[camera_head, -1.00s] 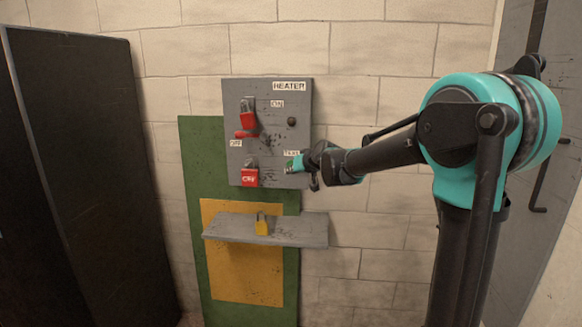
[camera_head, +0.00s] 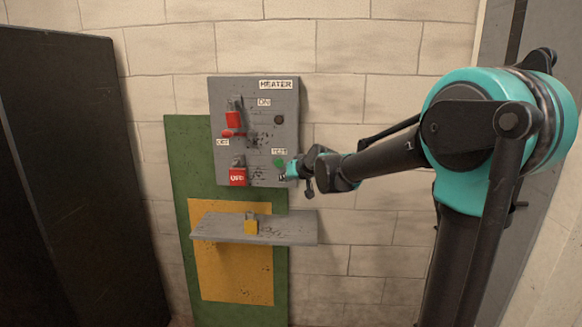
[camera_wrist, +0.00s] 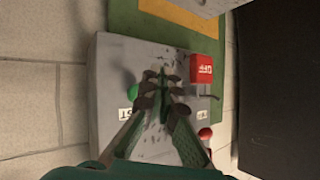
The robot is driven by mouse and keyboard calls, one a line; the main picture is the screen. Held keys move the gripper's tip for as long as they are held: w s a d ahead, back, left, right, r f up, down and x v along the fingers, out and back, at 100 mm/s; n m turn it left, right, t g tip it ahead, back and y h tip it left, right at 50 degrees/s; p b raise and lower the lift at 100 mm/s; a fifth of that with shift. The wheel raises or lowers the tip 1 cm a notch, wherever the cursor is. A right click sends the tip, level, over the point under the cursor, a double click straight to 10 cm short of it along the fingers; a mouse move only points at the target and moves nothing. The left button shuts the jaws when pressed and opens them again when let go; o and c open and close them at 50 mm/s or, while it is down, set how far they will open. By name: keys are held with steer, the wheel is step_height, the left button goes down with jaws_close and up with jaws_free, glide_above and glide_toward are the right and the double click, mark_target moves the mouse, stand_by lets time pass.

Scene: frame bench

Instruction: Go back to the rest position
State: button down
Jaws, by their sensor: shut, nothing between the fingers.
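My gripper (camera_head: 292,170) is beside the lower right of the grey heater panel (camera_head: 264,132), near the green test button (camera_head: 279,163). In the wrist view my gripper (camera_wrist: 163,78) has its fingers together and empty in front of the panel (camera_wrist: 112,92). The green button (camera_wrist: 132,92) shows left of the fingers there, uncovered. The panel carries a red lever (camera_head: 229,133) with a red padlock (camera_head: 233,119) at the lever, and a red tag marked OFF (camera_head: 238,177) below. A dark round lamp or knob (camera_head: 279,119) sits at the upper right.
A green board (camera_head: 185,160) with a yellow sheet (camera_head: 232,282) is behind. A dark cabinet (camera_head: 75,150) stands at the left. The brick wall (camera_head: 350,60) is bare at upper right.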

steer(key=s+d+f+m+g+h, duration=0.1)
steer(key=s+d+f+h, duration=0.1)
steer(key=s+d+f, duration=0.6)
steer(key=s+d+f+m+g+h, duration=0.2)
steer(key=s+d+f, duration=0.6)
steer(key=s, duration=0.6)
steer(key=s+d+f+m+g+h, duration=0.1)
steer(key=s+d+f+g+h, duration=0.1)
steer(key=s+d+f, duration=0.6)
steer(key=s+d, duration=0.2)
steer(key=s, duration=0.2)
steer(key=shift+h, duration=0.4)
